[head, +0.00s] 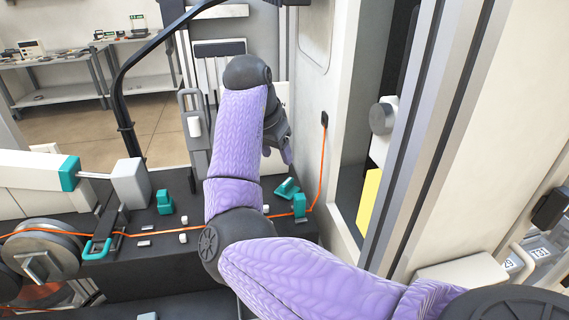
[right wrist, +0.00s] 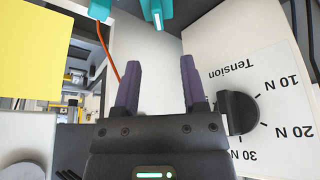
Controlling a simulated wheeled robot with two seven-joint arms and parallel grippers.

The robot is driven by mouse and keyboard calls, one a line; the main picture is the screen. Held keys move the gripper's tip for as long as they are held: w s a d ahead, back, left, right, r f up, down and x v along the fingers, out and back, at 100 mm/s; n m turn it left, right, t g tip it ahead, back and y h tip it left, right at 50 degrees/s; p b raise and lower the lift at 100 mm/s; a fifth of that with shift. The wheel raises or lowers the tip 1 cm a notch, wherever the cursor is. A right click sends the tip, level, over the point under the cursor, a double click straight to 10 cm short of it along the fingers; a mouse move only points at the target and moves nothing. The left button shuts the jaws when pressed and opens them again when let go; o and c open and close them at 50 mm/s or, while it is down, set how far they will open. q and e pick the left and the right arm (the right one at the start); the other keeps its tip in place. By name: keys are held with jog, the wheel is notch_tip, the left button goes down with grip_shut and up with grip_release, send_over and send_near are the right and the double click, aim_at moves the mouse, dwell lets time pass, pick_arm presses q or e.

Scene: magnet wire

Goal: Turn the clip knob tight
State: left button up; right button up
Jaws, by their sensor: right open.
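A teal clip with a tilted top (head: 287,188) and a teal block (head: 300,205) stand at the right end of the black bench, by the orange wire. Two teal parts, one at the top edge (right wrist: 100,8) and one with a pale face (right wrist: 156,14), show in the right wrist view, beyond the fingertips. I cannot tell which part is the clip knob. My right gripper (head: 288,152) is above the bench, partly hidden behind my forearm. In the wrist view the right gripper (right wrist: 158,68) is open, with nothing between its fingers. My left gripper is not in view.
A black dial knob (right wrist: 238,112) on a white Tension panel (right wrist: 282,100) sits close beside the right finger in the wrist view. The orange wire (head: 318,170) rises to a wall port. A cabinet wall (head: 303,90) and grey frame post (head: 425,130) bound the right side.

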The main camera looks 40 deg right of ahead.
aim_at(287, 182)
jog(key=b+x, duration=0.2)
jog(key=x, duration=0.7)
jog(key=shift+s+f, duration=0.15)
jog(key=shift+f, duration=0.15)
grip_shut()
